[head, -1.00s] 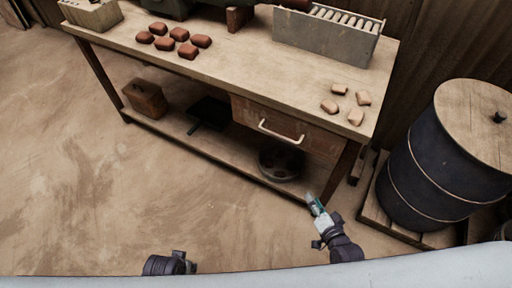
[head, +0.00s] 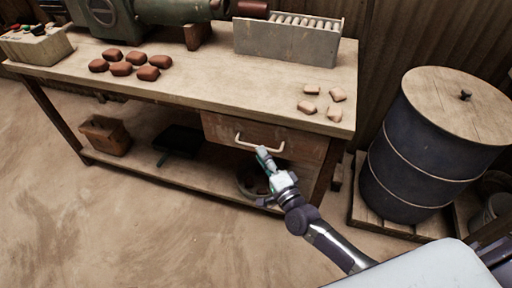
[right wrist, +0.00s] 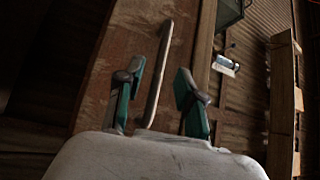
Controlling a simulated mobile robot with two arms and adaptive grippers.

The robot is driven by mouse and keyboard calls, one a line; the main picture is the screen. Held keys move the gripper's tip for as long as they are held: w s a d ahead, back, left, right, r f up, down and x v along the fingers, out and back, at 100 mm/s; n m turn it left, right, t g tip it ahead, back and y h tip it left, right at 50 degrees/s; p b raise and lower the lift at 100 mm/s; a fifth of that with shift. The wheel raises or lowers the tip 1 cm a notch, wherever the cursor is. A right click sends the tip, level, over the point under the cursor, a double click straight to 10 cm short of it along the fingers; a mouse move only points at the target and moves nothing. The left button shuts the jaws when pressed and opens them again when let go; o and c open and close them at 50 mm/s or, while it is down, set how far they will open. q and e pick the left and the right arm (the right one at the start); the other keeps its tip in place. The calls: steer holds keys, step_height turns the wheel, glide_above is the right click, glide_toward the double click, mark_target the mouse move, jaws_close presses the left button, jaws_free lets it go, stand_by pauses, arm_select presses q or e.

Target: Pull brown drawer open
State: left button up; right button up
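The brown drawer (head: 290,141) sits under the right part of the workbench top, its front about flush with the bench. Its pale bar handle (head: 240,138) is on the front; the handle's right end is close to my right gripper (head: 264,154). In the right wrist view the drawer front (right wrist: 118,48) fills the left middle. The handle (right wrist: 160,70) runs between the two green-padded fingers of my right gripper (right wrist: 158,92), which stand apart. I cannot tell whether either finger touches the handle. My left gripper is out of view.
The workbench (head: 215,90) carries brown lumps (head: 121,69), paler pieces (head: 322,103) and a grey slotted rack (head: 287,40). A wooden box (head: 104,135) stands on its lower shelf. A dark barrel (head: 420,150) stands on a pallet at right. The floor in front is clear.

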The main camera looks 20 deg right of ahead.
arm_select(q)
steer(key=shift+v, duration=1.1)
arm_select(e)
steer(key=shift+x, duration=2.2)
jaws_close()
